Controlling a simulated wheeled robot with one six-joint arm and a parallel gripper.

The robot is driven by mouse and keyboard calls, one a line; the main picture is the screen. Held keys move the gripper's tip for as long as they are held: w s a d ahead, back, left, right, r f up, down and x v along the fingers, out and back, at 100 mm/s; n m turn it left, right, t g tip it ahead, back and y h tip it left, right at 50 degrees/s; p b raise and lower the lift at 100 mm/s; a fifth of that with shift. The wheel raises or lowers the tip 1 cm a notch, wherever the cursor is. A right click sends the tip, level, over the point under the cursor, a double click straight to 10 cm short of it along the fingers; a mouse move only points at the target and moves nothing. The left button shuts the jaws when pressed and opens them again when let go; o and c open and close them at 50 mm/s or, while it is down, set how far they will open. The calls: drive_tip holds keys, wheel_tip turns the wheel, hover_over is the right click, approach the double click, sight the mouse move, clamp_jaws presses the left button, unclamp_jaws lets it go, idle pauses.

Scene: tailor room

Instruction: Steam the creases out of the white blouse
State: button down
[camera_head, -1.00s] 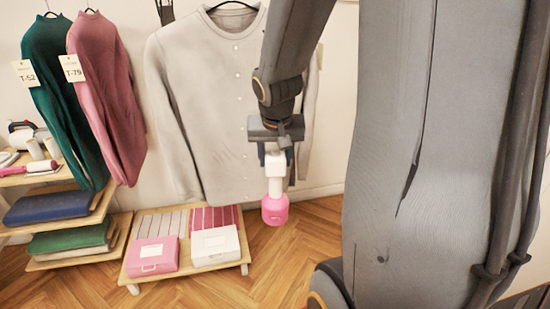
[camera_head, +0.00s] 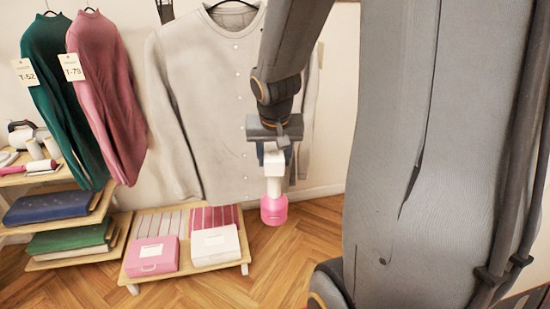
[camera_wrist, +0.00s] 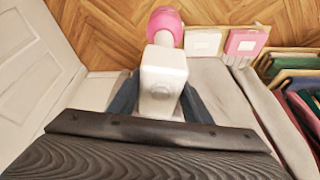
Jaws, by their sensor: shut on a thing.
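The white blouse (camera_head: 212,95) hangs from a dark hanger against the wall, with a row of buttons down its front and faint creases. My gripper (camera_head: 274,158) is in front of its right side, shut on a white and pink steamer (camera_head: 273,208). The steamer's pink end points down, below the blouse's front hem line. In the wrist view the steamer's white body (camera_wrist: 162,82) sits between the dark fingers, and part of the blouse (camera_wrist: 215,90) shows beside it. Whether the steamer touches the cloth I cannot tell. My arm hides part of the blouse.
A green garment (camera_head: 62,95) and a pink garment (camera_head: 108,100) with tags hang to the left. Below stands a low shelf (camera_head: 190,274) with a pink box (camera_head: 152,256) and a white box (camera_head: 215,246). A stepped shelf with folded cloth (camera_head: 48,206) is at left. Floor is clear in the middle.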

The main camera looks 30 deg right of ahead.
drive_tip(key=w+a+f+b, duration=0.2)
drive_tip(key=a+f+b, duration=0.1)
drive_tip(key=a+b, duration=0.3)
drive_tip(key=w+a+f+b, duration=0.2)
drive_tip(key=a+b, duration=0.3)
drive_tip(key=a, duration=0.3)
drive_tip(key=shift+w+a+f+b, duration=0.25)
drive_tip(key=shift+w+f+b, duration=0.1)
drive_tip(key=shift+f+b, duration=0.1)
idle(1.3)
drive_tip(key=shift+s, duration=0.1)
idle(2.8)
drive_tip(key=s+a, duration=0.3)
drive_tip(key=s, duration=0.8)
drive_tip(key=shift+s+a+p, duration=0.15)
drive_tip(key=shift+a+p, duration=0.15)
idle(0.4)
